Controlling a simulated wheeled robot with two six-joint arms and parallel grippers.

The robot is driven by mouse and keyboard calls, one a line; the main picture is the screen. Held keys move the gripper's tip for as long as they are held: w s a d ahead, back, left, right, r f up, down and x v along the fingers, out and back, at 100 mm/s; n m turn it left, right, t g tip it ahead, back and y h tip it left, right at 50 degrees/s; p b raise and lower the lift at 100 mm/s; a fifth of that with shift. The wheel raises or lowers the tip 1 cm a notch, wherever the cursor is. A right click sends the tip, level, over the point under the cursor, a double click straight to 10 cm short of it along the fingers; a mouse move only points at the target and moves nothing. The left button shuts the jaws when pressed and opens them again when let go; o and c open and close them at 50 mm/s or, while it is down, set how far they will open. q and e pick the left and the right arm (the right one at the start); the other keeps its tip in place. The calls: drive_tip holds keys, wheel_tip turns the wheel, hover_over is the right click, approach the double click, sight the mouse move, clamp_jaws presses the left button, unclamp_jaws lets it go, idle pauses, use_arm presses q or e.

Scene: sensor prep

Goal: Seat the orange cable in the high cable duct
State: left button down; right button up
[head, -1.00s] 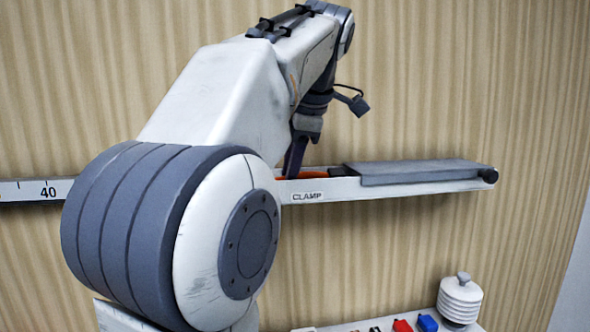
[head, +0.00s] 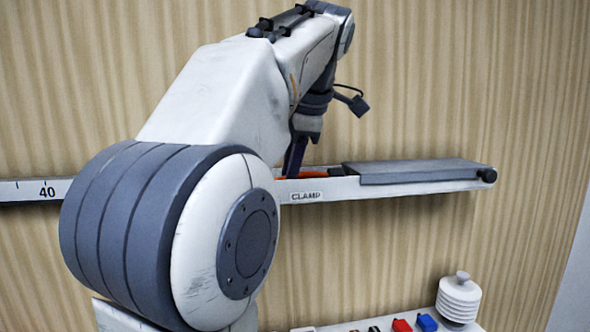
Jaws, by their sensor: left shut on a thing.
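The high cable duct (head: 385,189) is a long, light rail across the wall, with a ruler mark "40" at its left and a "CLAMP" label. A grey cover (head: 425,171) lies over its right part. A short piece of the orange cable (head: 312,174) shows at the duct's open top, just left of the cover. My left gripper (head: 291,172) points down into the duct beside that piece and is shut on the orange cable; its fingertips are partly hidden by my arm. The rest of the cable is hidden. My right gripper is not in view.
A white shelf (head: 445,326) at the bottom right holds a red block (head: 401,326), a blue block (head: 427,323) and a white ribbed stack with a knob (head: 459,298). My left arm covers the duct's middle. The wall above the duct is clear.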

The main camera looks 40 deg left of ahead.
use_arm(q)
drive_tip(key=shift+f+b, duration=0.3)
drive_tip(key=shift+f, duration=0.05)
idle(0.4)
drive_tip(key=c, duration=0.8)
unclamp_jaws()
drive_tip(key=shift+c, duration=0.2)
drive_tip(key=shift+o, duration=0.9)
drive_tip(key=shift+f, duration=0.1)
